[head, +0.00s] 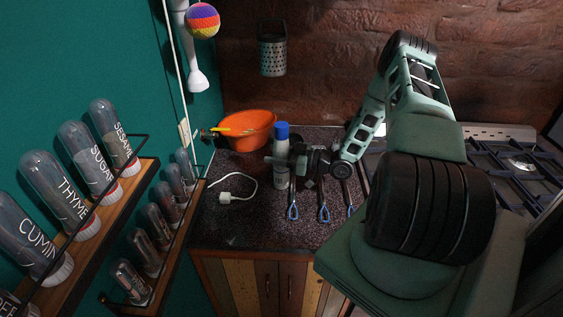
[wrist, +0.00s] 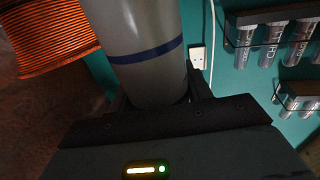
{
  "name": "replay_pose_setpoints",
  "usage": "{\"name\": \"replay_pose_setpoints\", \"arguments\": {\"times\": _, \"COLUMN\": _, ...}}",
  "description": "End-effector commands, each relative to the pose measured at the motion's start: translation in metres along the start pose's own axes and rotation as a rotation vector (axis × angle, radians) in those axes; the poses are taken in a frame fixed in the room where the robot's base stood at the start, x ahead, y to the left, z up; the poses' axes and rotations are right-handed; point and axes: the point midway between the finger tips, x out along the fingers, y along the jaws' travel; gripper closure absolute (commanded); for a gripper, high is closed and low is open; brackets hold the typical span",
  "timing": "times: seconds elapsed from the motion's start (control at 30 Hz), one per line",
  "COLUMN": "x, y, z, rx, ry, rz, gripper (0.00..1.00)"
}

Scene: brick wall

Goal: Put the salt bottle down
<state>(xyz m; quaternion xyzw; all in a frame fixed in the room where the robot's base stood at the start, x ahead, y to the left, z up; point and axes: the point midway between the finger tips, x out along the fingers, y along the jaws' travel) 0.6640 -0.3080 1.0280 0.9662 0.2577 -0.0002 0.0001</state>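The salt bottle, a white bottle (head: 281,146) with a blue cap, is upright over the counter in the head view, behind the front of my gripper (head: 279,162). In the wrist view its pale body (wrist: 135,25) with a dark blue band sits between the two dark fingers of my gripper (wrist: 158,98). The fingers look closed against its sides. Whether its base touches the counter (head: 262,222) is hard to tell.
An orange bowl (head: 248,132) stands behind and left of the bottle. A white plug with cable (head: 237,196) lies to the left. Several blue-looped utensils (head: 323,212) lie to the front right. Spice racks (head: 107,209) line the left wall; a gas stove (head: 513,172) is at right.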

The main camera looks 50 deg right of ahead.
Motion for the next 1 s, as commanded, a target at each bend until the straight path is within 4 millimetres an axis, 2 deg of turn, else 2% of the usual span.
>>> {"name": "replay_pose_setpoints", "arguments": {"times": 0.03, "x": 0.000, "y": 0.000, "z": 0.000, "rx": 0.000, "ry": 0.000, "rz": 0.000, "gripper": 0.65}}
{"name": "replay_pose_setpoints", "arguments": {"times": 0.1, "x": 0.000, "y": 0.000, "z": 0.000, "rx": 0.000, "ry": 0.000, "rz": 0.000, "gripper": 0.85}}
{"name": "replay_pose_setpoints", "arguments": {"times": 0.17, "x": 0.000, "y": 0.000, "z": -0.001, "rx": 0.000, "ry": 0.002, "rz": 0.000, "gripper": 0.91}}
{"name": "replay_pose_setpoints", "arguments": {"times": 0.57, "x": 0.000, "y": 0.001, "z": -0.008, "rx": -0.002, "ry": 0.002, "rz": -0.001, "gripper": 0.91}}
{"name": "replay_pose_setpoints", "arguments": {"times": 0.77, "x": 0.000, "y": 0.000, "z": -0.029, "rx": -0.005, "ry": 0.002, "rz": -0.001, "gripper": 0.91}}
{"name": "replay_pose_setpoints", "arguments": {"times": 1.0, "x": 0.000, "y": 0.001, "z": -0.063, "rx": -0.005, "ry": 0.002, "rz": -0.001, "gripper": 0.91}}
